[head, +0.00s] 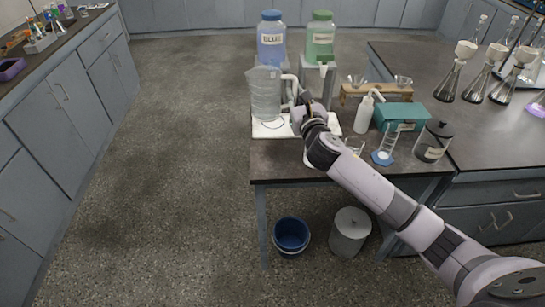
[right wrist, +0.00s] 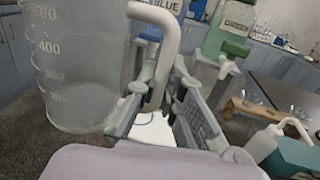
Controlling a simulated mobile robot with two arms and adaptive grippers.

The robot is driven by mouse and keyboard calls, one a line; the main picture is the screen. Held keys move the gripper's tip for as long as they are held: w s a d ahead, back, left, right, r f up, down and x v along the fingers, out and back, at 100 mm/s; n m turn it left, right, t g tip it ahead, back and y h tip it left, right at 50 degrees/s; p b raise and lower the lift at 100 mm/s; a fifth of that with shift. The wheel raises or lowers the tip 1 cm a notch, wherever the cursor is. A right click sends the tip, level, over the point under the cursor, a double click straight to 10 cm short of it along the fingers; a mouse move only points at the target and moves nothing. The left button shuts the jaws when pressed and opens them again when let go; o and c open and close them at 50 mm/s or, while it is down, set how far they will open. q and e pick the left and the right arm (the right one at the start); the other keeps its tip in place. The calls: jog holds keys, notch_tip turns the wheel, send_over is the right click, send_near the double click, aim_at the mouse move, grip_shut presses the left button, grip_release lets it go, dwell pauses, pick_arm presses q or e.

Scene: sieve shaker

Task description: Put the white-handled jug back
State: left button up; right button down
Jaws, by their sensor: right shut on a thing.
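The jug (head: 264,94) is a clear, graduated vessel with a white handle, upright at the left end of the bench. It also shows in the right wrist view (right wrist: 80,65), with its white handle (right wrist: 165,45) beside it. My right gripper (head: 299,112) is shut on the handle; its fingers also show in the right wrist view (right wrist: 168,98). A white mat (head: 318,127) with a dark ring outline lies below the jug. I cannot tell whether the jug's base touches the mat. My left gripper is out of view.
Blue-capped (head: 271,42) and green-capped (head: 319,40) carboys stand behind the jug. A wash bottle (head: 364,112), teal box (head: 401,116), measuring cylinder (head: 385,148) and lidded jar (head: 433,143) stand to the right. A wooden rack (head: 376,91) is behind. Floor left of the bench is clear.

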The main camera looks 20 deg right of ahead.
notch_tip(320, 180, down, 20)
jog(key=b, duration=0.7)
jog(key=shift+r, duration=0.25)
jog(key=shift+b, duration=0.3)
jog(key=c, duration=1.7)
grip_release()
jog(key=shift+f, duration=0.1)
jog(key=s, duration=0.8)
jog(key=s+a, duration=0.1)
jog(key=s, duration=0.3)
